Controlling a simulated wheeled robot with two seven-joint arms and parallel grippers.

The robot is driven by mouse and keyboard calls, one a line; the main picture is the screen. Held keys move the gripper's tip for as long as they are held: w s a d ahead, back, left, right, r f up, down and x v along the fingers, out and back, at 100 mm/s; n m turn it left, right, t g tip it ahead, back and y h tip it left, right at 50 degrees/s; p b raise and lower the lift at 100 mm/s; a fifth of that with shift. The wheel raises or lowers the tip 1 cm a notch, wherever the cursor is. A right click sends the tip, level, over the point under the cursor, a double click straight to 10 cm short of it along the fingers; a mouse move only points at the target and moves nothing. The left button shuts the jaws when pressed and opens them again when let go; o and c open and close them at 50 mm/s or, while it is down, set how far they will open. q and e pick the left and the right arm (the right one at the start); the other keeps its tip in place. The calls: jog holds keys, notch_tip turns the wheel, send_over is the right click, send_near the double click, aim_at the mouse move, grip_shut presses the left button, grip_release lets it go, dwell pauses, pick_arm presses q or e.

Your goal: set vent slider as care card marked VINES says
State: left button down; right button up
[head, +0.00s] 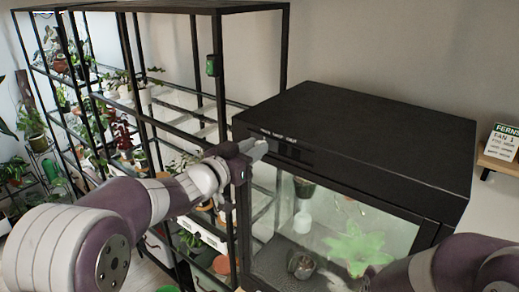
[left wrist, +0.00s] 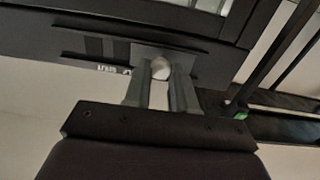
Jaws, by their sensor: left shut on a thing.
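The vent slider's pale round knob (left wrist: 161,68) sits in a dark slotted track (left wrist: 190,62) on the black glass-fronted cabinet (head: 360,137). My left gripper (left wrist: 160,82) is shut on the knob, with one finger on each side. In the head view my left gripper (head: 250,150) is at the left end of the track, below small white lettering (head: 278,133) too small to read. A care card (head: 503,141) at the right edge is headed FERNS, with FAN 1 below. No card marked VINES shows. My right arm enters at lower right; its gripper is out of view.
Inside the cabinet are a bright green plant (head: 355,248) and small pots (head: 301,264). Black metal shelving (head: 150,110) with many potted plants stands at the left. The FERNS card rests on a wooden ledge (head: 495,165). The cabinet top is bare.

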pick_arm(q)
jog(key=shift+d+r, duration=0.1)
jog(key=shift+r, duration=0.1)
jog(key=c, duration=1.3)
grip_release()
jog(key=o, duration=0.3)
jog(key=shift+a, duration=0.25)
jog(key=shift+o, duration=0.2)
jog(key=b+v, duration=0.5)
jog(key=v, duration=0.7)
jog(key=shift+s+a+f, duration=0.15)
jog(key=shift+s+f, duration=0.05)
jog(key=shift+s, duration=0.05)
pick_arm(e)
jog(key=f, duration=0.5)
jog(key=shift+s+d, duration=0.1)
jog(key=shift+d, duration=0.1)
